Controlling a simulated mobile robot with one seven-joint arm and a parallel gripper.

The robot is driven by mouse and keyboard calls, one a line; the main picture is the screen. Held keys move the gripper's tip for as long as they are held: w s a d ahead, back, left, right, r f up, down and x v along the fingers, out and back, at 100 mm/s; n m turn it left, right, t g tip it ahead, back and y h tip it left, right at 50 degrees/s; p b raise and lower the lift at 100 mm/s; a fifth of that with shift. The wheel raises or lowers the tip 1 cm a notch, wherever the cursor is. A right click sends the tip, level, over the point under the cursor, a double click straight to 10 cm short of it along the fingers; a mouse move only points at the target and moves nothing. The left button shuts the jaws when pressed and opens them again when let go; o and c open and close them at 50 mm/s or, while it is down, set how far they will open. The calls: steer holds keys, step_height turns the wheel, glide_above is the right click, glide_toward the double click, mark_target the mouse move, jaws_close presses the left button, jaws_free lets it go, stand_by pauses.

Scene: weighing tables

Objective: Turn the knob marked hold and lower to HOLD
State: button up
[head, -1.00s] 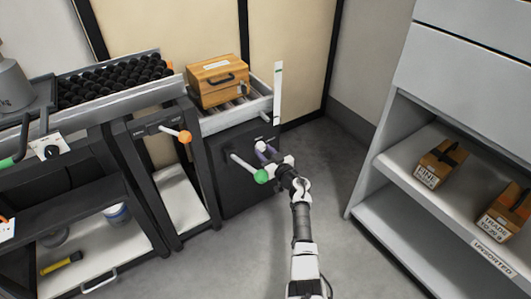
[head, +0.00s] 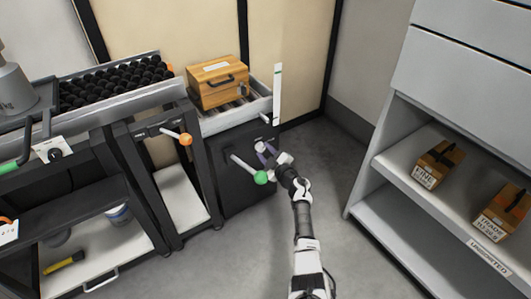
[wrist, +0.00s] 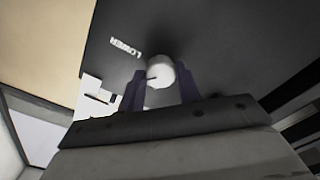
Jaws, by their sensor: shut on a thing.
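The white round knob (wrist: 160,72) sits on the dark front of a cabinet (head: 240,196). In the wrist view the word LOWER (wrist: 125,47) is printed up and left of it. A dark mark on the knob is at its left side; the HOLD word is not readable here. In the head view my gripper (head: 266,154) is at the cabinet front, and the knob (head: 260,147) shows small at its fingertips. In the wrist view my gripper (wrist: 161,90) has its two fingers on either side of the knob, shut on it.
A green-tipped lever (head: 261,177) sticks out just left of my gripper. An orange-tipped lever (head: 185,139) is further left. A wooden case (head: 217,82) stands on the rollers above. A grey shelf (head: 430,165) with two boxes is at right; floor between is clear.

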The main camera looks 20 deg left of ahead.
steer(key=n, duration=0.4)
steer(key=shift+r+n+b, duration=0.1)
steer(key=shift+n+b, duration=0.2)
steer(key=n+b, duration=0.1)
steer(key=n, duration=0.3)
steer(key=shift+r, duration=0.1)
steer(key=shift+n, duration=0.3)
steer(key=o, duration=1)
steer(key=shift+c, duration=0.2)
steer(key=shift+d, duration=0.1)
